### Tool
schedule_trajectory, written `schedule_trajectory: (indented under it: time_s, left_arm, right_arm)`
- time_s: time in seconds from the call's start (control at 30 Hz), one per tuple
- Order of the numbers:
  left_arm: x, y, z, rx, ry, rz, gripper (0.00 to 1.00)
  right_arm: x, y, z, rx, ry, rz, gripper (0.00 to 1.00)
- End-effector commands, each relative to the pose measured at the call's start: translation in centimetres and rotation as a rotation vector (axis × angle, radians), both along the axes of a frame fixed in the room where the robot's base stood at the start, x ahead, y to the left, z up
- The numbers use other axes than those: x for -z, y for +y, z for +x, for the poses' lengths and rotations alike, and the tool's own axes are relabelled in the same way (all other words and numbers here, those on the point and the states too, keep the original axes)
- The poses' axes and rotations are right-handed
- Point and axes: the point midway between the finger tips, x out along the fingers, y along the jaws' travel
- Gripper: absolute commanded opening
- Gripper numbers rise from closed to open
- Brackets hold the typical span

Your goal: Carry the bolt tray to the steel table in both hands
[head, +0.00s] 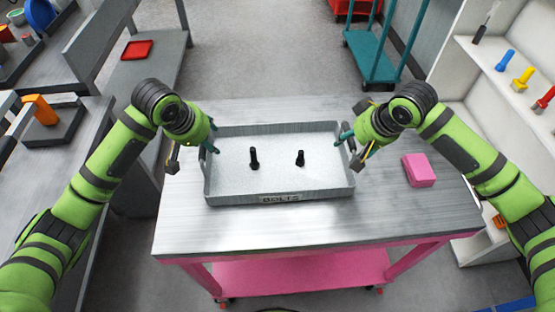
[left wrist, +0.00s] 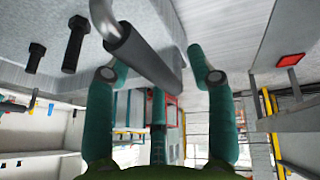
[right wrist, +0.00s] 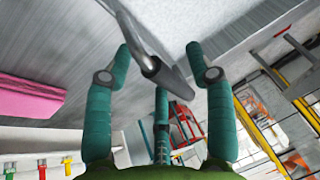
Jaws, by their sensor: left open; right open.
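The bolt tray (head: 279,193) is a shallow grey tray labelled BOLTS, lying on a steel-topped cart (head: 330,232) with pink legs and lower shelf. Two black bolts stand inside it, a left bolt (head: 254,159) and a right bolt (head: 300,158). My left gripper (head: 212,142) is at the tray's left end, open, with the left handle (left wrist: 145,55) between its fingers in the left wrist view. My right gripper (head: 346,141) is at the right end, open, with the right handle (right wrist: 155,60) between its fingers in the right wrist view. Whether fingers touch the handles is unclear.
A pink block (head: 418,170) lies on the cart right of the tray. A teal trolley (head: 375,65) stands behind, white tool shelves (head: 500,60) at right.

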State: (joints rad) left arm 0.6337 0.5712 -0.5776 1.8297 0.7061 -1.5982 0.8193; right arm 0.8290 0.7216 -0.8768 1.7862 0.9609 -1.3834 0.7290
Motion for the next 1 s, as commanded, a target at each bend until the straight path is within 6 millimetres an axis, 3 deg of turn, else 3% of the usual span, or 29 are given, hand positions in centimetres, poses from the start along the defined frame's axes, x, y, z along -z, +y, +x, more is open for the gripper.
schedule_trajectory:
  time_s: [0.1, 0.13, 0.23, 0.27, 0.77, 1.0]
  left_arm:
    - [0.0, 0.0, 0.0, 0.000, 0.000, 0.000, 0.55]
    - [0.0, 0.0, 0.0, 0.000, 0.000, 0.000, 0.47]
    - [0.0, 0.0, 0.0, 0.000, 0.000, -0.001, 0.07]
    - [0.0, 0.0, 0.0, 0.000, 0.000, -0.001, 0.00]
    - [-0.3, 0.1, 0.1, -0.003, -0.003, -0.001, 0.00]
    - [-1.8, 0.1, 0.1, -0.005, -0.004, -0.001, 0.00]
  right_arm:
    - [0.0, 0.0, 0.0, 0.000, 0.000, 0.000, 0.55]
    - [0.0, 0.0, 0.0, 0.000, 0.000, 0.000, 0.47]
    - [0.0, 0.0, 0.0, 0.000, 0.000, 0.000, 0.07]
    - [0.0, 0.0, 0.0, 0.000, 0.000, 0.000, 0.00]
    - [-0.3, 0.1, 0.0, -0.003, -0.002, 0.001, 0.00]
    - [-1.8, 0.1, 0.0, -0.004, -0.002, 0.001, 0.00]
